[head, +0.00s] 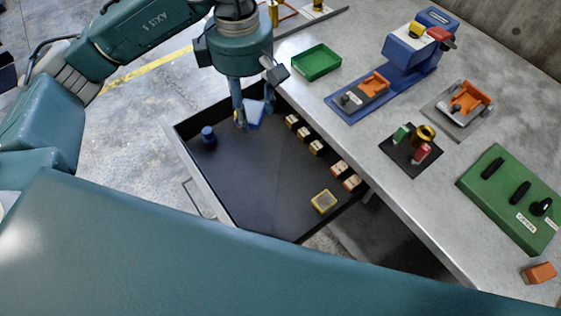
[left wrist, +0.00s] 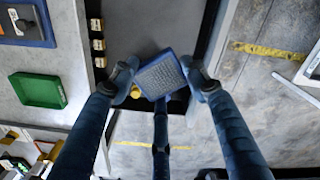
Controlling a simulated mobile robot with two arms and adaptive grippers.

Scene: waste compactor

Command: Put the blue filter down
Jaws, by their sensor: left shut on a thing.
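The blue filter (head: 256,110), a square block with a blue frame, is between the fingers of my left gripper (head: 253,118) in the head view. The gripper points down at the far end of the open dark drawer (head: 262,182). In the left wrist view the filter (left wrist: 161,76) shows a grey mesh face, looks tilted, and is gripped at its two sides by the fingers (left wrist: 165,82). The fingers partly hide it in the head view. I cannot tell whether it touches the drawer. My right gripper is not in view.
The drawer holds a blue round piece (head: 208,135), a yellow-framed square piece (head: 323,201) and several small light blocks (head: 304,133) along its right side. Its middle is clear. On the grey table (head: 395,185) are a green tray (head: 316,62), a blue device (head: 412,55) and a green panel (head: 510,200).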

